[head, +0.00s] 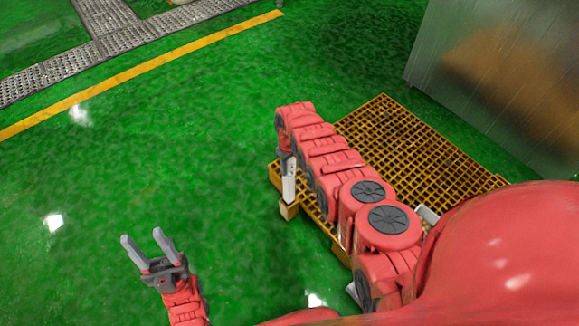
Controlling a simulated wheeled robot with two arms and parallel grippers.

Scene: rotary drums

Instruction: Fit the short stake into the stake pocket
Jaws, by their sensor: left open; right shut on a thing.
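My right gripper (289,196) points down at the near left edge of the yellow grated platform (400,138). It is shut, and its light grey finger side faces me. A small pale tan piece (289,211) shows right under its fingertips, at the platform's edge. This looks like the short stake, though its outline against the platform's edge is hard to make out. The stake pocket is not clearly visible; the gripper and arm cover that part of the edge. My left gripper (140,237) is open and empty over the green floor, at the lower left, well apart from the platform.
A large metal panel or tank (495,75) with a brownish reflection stands behind the platform at the upper right. A yellow floor line (150,68) and a grey metal walkway (65,65) cross the upper left. The green floor around my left gripper is clear.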

